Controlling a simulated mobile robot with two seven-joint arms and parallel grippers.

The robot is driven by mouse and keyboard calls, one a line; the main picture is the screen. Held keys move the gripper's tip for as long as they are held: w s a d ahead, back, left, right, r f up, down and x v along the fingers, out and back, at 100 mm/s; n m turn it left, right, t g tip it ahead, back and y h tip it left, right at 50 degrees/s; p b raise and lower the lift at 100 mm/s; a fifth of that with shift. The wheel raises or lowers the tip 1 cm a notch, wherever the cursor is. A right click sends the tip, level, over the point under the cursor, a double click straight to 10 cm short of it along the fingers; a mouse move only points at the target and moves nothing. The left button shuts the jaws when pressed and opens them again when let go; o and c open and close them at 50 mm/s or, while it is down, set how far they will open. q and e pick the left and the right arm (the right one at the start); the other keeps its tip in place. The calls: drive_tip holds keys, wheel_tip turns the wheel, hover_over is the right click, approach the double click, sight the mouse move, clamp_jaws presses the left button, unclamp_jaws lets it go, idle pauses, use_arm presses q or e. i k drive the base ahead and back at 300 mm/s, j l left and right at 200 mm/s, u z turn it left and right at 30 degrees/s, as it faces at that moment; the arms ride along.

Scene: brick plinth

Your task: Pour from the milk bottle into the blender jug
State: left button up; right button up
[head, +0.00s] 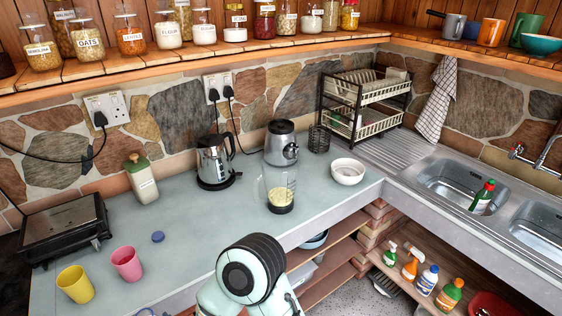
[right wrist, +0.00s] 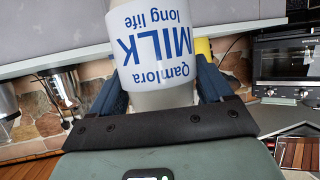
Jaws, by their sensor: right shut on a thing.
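The blender jug (head: 283,188) stands upright on the grey counter in the head view. It is clear, with a dark base and something pale yellow in its lower part. The milk bottle (right wrist: 154,50) shows in the right wrist view, white with blue "Qamlora long life MILK" lettering, which appears inverted there. My right gripper (right wrist: 158,88) is shut on the bottle, with a blue finger on each side. The bottle and this gripper's fingers do not show in the head view. My left gripper is not in view.
A blue cap (head: 158,237), a pink cup (head: 127,263) and a yellow cup (head: 75,284) are at the left. A kettle (head: 215,161), the blender base (head: 281,143) and a white bowl (head: 347,171) stand near the jug.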

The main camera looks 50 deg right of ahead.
sight(280, 170)
drive_tip(key=k+l, duration=0.1)
drive_tip(key=l, duration=0.85)
drive_tip(key=k+l, duration=0.15)
drive_tip(key=l, duration=0.3)
drive_tip(key=k+l, duration=0.1)
drive_tip(key=l, duration=0.35)
drive_tip(key=l+u, duration=0.1)
drive_tip(key=l, duration=0.4)
drive_tip(key=k, duration=0.05)
